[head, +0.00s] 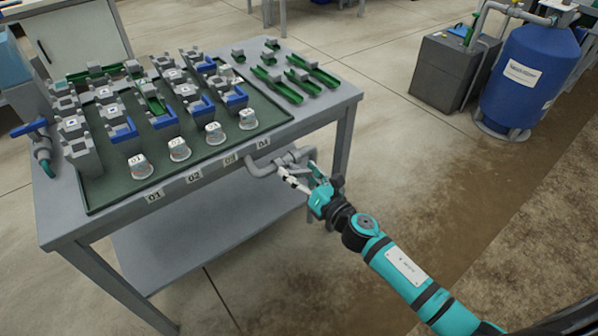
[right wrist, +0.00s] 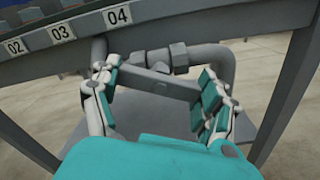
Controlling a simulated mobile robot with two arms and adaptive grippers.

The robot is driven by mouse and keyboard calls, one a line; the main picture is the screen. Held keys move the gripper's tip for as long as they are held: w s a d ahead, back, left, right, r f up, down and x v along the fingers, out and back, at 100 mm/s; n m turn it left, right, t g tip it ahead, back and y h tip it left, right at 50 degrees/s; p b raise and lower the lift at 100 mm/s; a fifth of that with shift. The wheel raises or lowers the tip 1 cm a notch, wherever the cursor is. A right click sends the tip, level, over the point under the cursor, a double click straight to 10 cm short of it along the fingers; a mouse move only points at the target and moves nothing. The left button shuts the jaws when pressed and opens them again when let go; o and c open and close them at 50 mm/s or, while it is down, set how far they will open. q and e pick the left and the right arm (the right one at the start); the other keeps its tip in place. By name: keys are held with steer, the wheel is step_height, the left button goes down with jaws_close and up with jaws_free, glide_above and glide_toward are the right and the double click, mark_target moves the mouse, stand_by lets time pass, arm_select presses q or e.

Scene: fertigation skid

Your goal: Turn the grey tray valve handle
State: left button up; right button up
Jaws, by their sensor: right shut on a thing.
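The grey tray valve handle (right wrist: 160,82) is a flat grey bar on the pipe under the table's front edge, below the 04 label. In the right wrist view it spans between the two fingers of my right gripper (right wrist: 158,92), which is shut on it. In the head view my right gripper (head: 298,178) is at the grey pipe (head: 260,168) and its fingers largely hide the handle. The valve body (right wrist: 179,58) sits just behind the handle. My left gripper is not in view.
The grey table (head: 190,200) carries a green tray (head: 105,202) with several grey, blue and green blocks and white cups. A blue-handled valve (head: 30,127) is at its left edge. A blue tank (head: 525,75) and grey box (head: 447,72) stand back right. Floor between is clear.

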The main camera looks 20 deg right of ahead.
steer(key=m+p, duration=0.1)
steer(key=m, duration=0.2)
steer(key=shift+m, duration=0.4)
steer(key=m+p, duration=0.2)
steer(key=m, duration=0.4)
steer(key=shift+m, duration=0.3)
arm_select(q)
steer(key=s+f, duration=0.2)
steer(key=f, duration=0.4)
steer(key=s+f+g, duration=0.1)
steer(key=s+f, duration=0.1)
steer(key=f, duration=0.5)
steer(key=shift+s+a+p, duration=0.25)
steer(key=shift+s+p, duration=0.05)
steer(key=shift+p, duration=0.15)
arm_select(e)
steer(key=shift+m, duration=0.9)
steer(key=o, duration=1.1)
steer(key=shift+o, duration=0.2)
steer(key=v, duration=1.2)
